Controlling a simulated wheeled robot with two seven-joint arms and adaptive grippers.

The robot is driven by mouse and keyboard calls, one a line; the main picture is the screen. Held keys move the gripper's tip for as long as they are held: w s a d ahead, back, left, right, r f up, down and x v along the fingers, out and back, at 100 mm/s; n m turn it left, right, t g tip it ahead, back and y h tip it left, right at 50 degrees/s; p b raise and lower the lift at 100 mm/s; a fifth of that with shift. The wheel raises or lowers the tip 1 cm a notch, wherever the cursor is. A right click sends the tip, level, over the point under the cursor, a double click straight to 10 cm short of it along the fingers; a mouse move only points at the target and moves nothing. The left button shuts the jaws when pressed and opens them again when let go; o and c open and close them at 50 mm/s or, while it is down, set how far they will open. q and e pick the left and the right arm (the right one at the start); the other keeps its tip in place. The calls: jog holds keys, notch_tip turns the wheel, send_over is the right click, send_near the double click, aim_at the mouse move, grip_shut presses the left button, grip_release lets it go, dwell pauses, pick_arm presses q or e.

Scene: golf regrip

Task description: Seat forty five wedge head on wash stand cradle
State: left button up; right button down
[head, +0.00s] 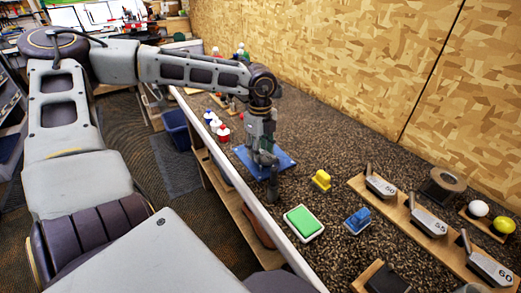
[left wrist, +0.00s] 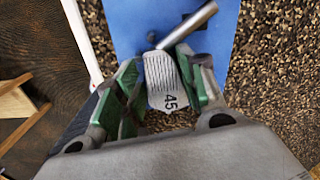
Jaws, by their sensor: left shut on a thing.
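My left gripper (head: 268,172) is above the blue mat (head: 287,161) near the table's left edge, fingers pointing down. In the left wrist view its green-padded fingers (left wrist: 172,88) are shut on the forty five wedge head (left wrist: 166,82), a pale grooved face marked 45. The head's silver hosel (left wrist: 196,24) points up and right over the mat. In the head view the gripper hides the wedge head. I cannot make out the wash stand cradle for certain, nor whether the head touches anything below. My right gripper is not in view.
A wooden rack (head: 405,212) at right holds heads marked 50, 55 and 60. A yellow block (head: 320,180), a green pad in a white tray (head: 303,222) and a blue brush (head: 357,220) lie nearer. Red-and-white bottles (head: 222,131) stand behind the gripper. A chipboard wall bounds the right.

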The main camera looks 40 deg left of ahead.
pick_arm(q)
jog(key=o, duration=1.1)
jog(key=shift+r, duration=0.1)
jog(key=shift+r+p, duration=1.15)
jog(key=shift+r, duration=2.3)
jog(key=shift+f, duration=0.1)
